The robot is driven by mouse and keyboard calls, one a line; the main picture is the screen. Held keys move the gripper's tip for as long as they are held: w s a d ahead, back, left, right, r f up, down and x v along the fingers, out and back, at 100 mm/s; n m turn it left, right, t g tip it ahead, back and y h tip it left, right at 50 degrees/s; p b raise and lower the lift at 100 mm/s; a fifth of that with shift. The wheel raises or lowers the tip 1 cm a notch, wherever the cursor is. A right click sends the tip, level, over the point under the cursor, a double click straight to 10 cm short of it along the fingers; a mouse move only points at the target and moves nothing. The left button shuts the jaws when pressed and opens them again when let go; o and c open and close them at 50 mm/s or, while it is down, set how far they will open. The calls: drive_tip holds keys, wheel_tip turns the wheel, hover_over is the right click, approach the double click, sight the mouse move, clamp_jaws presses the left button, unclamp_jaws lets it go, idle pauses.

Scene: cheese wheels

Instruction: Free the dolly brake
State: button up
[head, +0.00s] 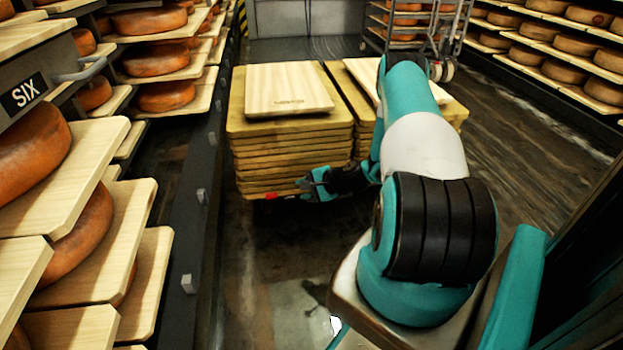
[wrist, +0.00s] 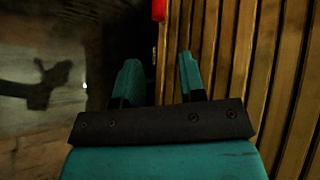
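A small red part (head: 271,196), which looks like the brake lever, sits low at the front edge of the left board stack. In the wrist view the red part (wrist: 158,10) is at the top edge, ahead of the gap between my fingers and apart from them. My gripper (head: 303,186) is low beside the stack's front, to the right of the red part. In the wrist view my gripper (wrist: 159,62) is open, with nothing between its fingers. The dolly itself is mostly hidden under the boards, and its wheels do not show.
The left board stack (head: 290,145) carries a pale loose board (head: 288,88) on top; a second stack (head: 345,90) stands beside it. Cheese shelves line both sides. A wheeled rack (head: 415,30) stands behind. The floor (head: 270,280) in front of the stacks is clear.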

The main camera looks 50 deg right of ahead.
drive_tip(key=shift+v, duration=1.35)
